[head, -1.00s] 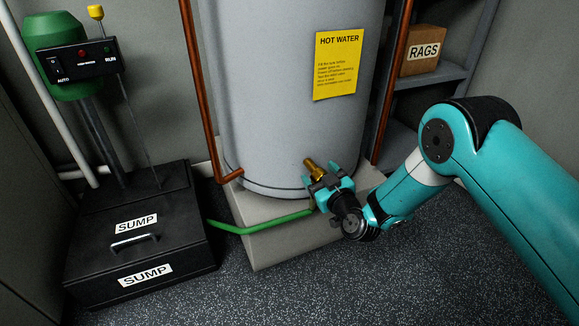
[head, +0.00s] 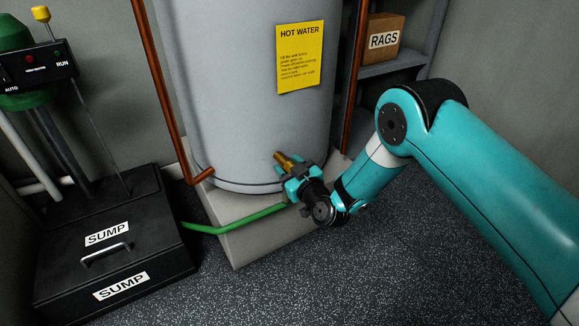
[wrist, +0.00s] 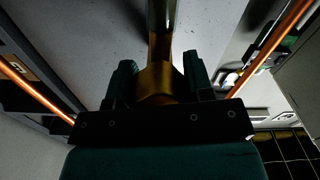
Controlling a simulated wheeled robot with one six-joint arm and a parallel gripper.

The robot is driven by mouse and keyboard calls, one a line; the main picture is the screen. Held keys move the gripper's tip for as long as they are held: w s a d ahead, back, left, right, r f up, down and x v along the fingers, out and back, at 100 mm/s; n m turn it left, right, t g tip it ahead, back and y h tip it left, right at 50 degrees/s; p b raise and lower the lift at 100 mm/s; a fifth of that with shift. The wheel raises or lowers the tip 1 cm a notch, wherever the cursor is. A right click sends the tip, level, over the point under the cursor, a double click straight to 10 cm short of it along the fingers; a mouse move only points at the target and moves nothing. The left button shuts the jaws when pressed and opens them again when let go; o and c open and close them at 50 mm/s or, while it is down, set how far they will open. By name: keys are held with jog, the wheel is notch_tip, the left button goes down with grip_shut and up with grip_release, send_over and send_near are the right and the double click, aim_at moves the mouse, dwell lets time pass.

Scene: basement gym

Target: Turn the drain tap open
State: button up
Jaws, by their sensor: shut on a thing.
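The brass drain tap (head: 285,160) sticks out low on the front of the grey hot water tank (head: 243,90). My gripper (head: 298,176) is at the tap and shut on it, hiding part of it in the head view. In the wrist view the brass tap (wrist: 160,82) lies between the two dark green fingers of my gripper (wrist: 159,76). The handle's exact angle is hard to make out. A green hose (head: 235,228) runs from beneath the tap to the left.
The tank stands on a pale block (head: 250,246). A black sump box (head: 115,245) sits at the left. Copper pipes (head: 160,90) flank the tank. A rags box (head: 383,45) is on the shelf behind. Speckled floor is clear in front.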

jog(key=m+p, duration=0.1)
jog(key=m, duration=0.2)
jog(key=shift+m, duration=0.3)
jog(key=m+p, duration=0.2)
jog(key=m, duration=0.2)
jog(key=shift+w+d+r+m, duration=0.1)
jog(key=shift+m, duration=0.2)
jog(key=m+p, duration=0.1)
jog(key=m, duration=0.2)
jog(key=shift+m, duration=0.3)
jog(key=shift+m+p, duration=0.75)
jog(key=shift+m, duration=1.25)
jog(key=shift+w, duration=0.1)
jog(key=o, duration=0.9)
